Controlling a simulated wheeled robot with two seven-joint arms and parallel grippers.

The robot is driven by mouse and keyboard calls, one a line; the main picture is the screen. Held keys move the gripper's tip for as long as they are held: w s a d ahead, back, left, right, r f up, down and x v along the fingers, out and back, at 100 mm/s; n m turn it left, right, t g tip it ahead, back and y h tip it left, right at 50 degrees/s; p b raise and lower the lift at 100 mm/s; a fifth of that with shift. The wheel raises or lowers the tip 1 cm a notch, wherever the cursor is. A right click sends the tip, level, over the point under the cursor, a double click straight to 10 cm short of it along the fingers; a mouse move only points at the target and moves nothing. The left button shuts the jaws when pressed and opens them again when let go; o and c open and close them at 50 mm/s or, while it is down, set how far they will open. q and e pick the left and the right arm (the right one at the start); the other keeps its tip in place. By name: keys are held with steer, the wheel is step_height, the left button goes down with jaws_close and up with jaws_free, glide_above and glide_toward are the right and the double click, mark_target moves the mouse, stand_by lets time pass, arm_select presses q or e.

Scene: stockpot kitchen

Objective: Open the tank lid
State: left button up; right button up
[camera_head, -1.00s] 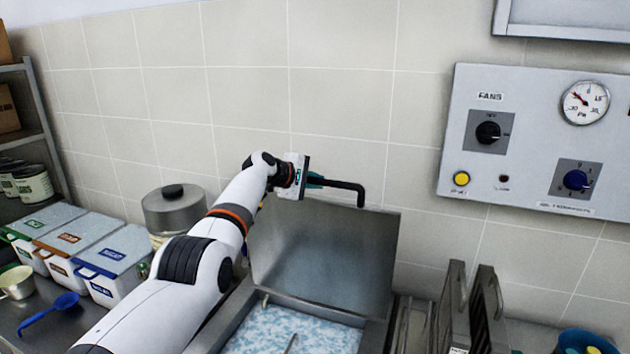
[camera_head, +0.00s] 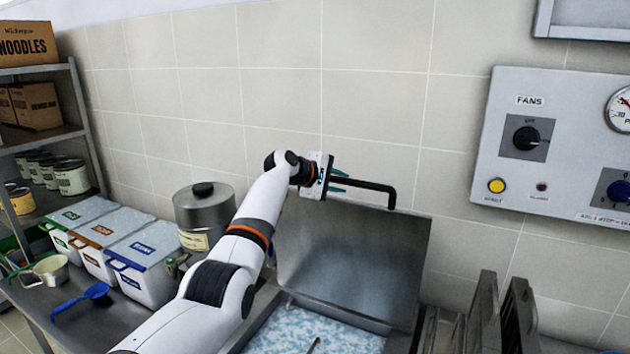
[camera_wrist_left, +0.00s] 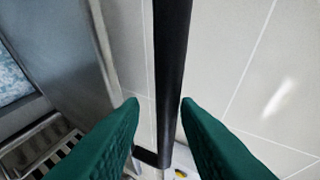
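The tank lid (camera_head: 350,260) is a grey metal plate standing raised, near upright, at the back of the tank (camera_head: 262,318). Blue-and-white contents show inside the tank. A black bar handle (camera_head: 382,186) runs along the lid's top edge and bends down to it at the right. My left gripper (camera_head: 346,181) is at the handle's left end, its green fingers spread. In the left wrist view, the handle (camera_wrist_left: 172,60) passes between the two green fingers (camera_wrist_left: 160,104), with gaps beside it. My right gripper is out of view.
A lidded steel pot (camera_head: 203,218) and several white bins (camera_head: 147,268) stand left of my arm. Upright metal baskets (camera_head: 484,312) are close to the tank's right. A control panel (camera_head: 570,150) is on the tiled wall (camera_head: 385,95) behind.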

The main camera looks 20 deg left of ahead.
arm_select(q)
steer(key=b+v, duration=0.3)
steer(key=v, duration=0.6)
steer(key=shift+s+a, duration=0.15)
steer(key=shift+s, duration=0.1)
steer(key=shift+f, duration=0.15)
